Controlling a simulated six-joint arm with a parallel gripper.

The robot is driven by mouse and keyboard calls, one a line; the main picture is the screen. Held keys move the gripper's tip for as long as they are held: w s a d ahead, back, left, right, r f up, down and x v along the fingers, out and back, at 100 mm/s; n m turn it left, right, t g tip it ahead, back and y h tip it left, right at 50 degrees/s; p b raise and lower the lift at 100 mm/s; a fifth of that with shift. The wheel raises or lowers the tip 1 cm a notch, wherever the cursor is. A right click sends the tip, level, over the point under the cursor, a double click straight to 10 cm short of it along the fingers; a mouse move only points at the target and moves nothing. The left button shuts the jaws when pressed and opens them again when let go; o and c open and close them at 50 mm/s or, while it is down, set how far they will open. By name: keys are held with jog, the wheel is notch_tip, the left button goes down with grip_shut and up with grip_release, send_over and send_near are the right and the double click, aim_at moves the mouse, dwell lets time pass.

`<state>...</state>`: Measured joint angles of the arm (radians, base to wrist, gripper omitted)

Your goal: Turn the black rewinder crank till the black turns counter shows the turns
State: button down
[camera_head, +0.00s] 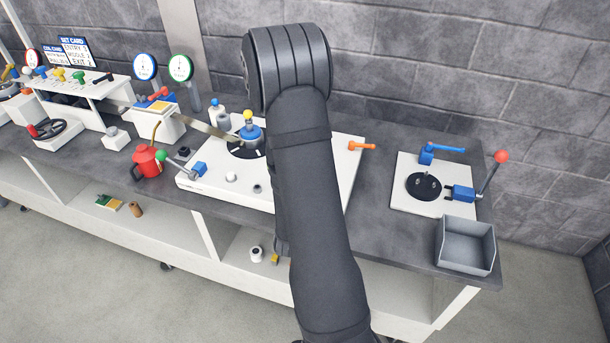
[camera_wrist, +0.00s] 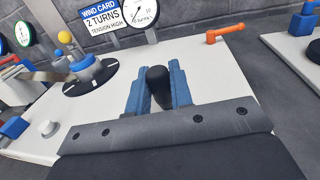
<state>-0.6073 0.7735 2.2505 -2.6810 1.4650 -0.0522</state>
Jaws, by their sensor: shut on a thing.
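In the wrist view my gripper (camera_wrist: 158,82) has its two blue fingers on either side of the black knob of the rewinder crank (camera_wrist: 158,76) and is shut on it. The crank's arm and pivot are hidden behind the gripper. The black-rimmed turns counter (camera_wrist: 139,10) stands behind, cut off by the top edge; its needle is too small to read surely. The wind card (camera_wrist: 102,19) beside it reads "2 TURNS, TENSION HIGH". In the head view my own arm covers the gripper, crank and counter.
A white plate (camera_head: 217,188) carries a blue hub with yellow knob (camera_head: 249,128) and a strip. An orange lever (camera_head: 361,145) sits at its right edge. A red can (camera_head: 147,161) stands left. A grey bin (camera_head: 466,247) and red-knobbed lever (camera_head: 500,157) are at the right.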

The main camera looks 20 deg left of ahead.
jog(key=c, duration=1.3)
grip_release()
jog(key=shift+c, duration=0.2)
jog(key=s+d, duration=0.2)
jog(key=s, duration=1.5)
jog(key=shift+d, duration=0.25)
jog(key=shift+s, duration=0.1)
